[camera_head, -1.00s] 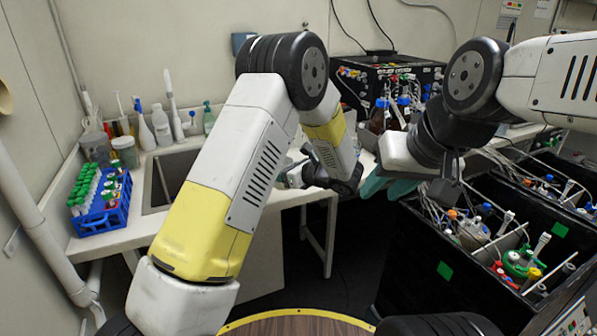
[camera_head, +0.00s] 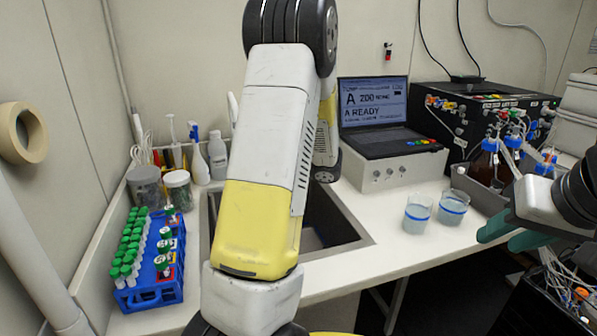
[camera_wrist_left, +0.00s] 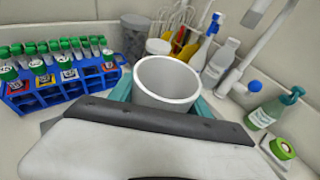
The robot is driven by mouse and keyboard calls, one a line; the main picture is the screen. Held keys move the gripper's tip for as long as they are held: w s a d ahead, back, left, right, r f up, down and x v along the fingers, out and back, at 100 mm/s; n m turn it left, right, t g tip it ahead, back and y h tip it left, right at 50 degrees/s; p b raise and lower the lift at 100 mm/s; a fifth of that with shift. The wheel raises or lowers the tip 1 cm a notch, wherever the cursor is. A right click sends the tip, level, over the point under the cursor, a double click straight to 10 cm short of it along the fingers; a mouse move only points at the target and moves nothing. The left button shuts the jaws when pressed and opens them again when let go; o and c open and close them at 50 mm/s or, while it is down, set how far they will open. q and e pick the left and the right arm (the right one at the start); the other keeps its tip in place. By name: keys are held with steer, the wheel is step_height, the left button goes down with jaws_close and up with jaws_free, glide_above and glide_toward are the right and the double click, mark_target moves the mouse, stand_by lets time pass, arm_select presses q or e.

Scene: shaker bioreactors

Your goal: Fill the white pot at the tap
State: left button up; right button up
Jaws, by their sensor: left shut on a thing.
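The white pot (camera_wrist_left: 168,82) is in the left wrist view, a round open cup whose visible inside is pale, with no water that I can make out. My left gripper (camera_wrist_left: 164,98) is shut on it, a teal finger on each side. The white tap (camera_wrist_left: 243,68), with a blue knob, stands right of the pot in that view, apart from it. In the head view my left arm hides the pot, the left gripper and most of the tap. My right gripper (camera_head: 513,234) is at the right edge, its teal fingers apart and nothing seen between them.
The sink (camera_head: 352,241) is partly behind my left arm. A blue tube rack (camera_head: 152,291) stands left of it. Two beakers (camera_head: 417,214) and a laptop (camera_head: 375,115) are on the right. Bottles (camera_head: 217,155) and jars (camera_head: 178,190) line the back.

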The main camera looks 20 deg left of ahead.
arm_select(q)
steer(key=w+a, duration=1.1)
steer(key=a, duration=0.1)
steer(key=shift+w, duration=0.35)
arm_select(e)
steer(key=shift+w+a, duration=0.2)
stand_by(0.3)
arm_select(q)
steer(key=shift+r, duration=0.1)
arm_select(e)
steer(key=shift+c, duration=0.4)
